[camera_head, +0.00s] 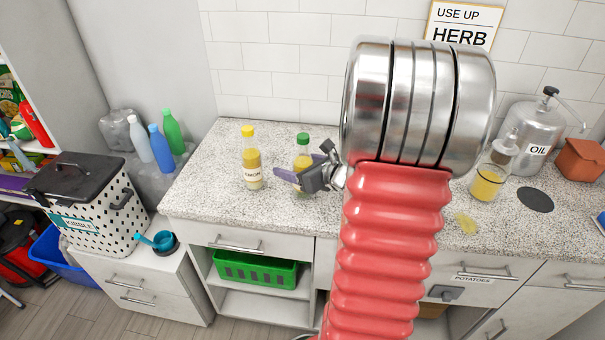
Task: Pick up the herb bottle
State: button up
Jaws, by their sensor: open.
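A bottle with a green cap and yellow contents (303,153) stands upright on the speckled counter. Its lower part and any label are hidden behind my gripper, so I cannot read its name. My gripper (300,172) is open in front of this bottle, pointing left; I cannot tell whether it touches it. A second bottle, with a yellow cap and a label that seems to read LEMON (251,160), stands upright to the left. A wall sign (460,27) reads "USE UP HERB".
My red arm blocks the middle of the counter (215,190). Right of it are a jar of yellow liquid (487,183), a metal OIL dispenser (538,140) and a dark disc (535,200). A KIBBLE bin (100,210) stands left. The counter's front left is clear.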

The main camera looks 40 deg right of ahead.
aim_at(299, 136)
jog(key=shift+c, duration=0.6)
jog(key=c, duration=1.1)
jog(key=shift+r, duration=0.1)
notch_tip(299, 136, up, 10)
jog(key=shift+s, duration=0.1)
dwell(1.0)
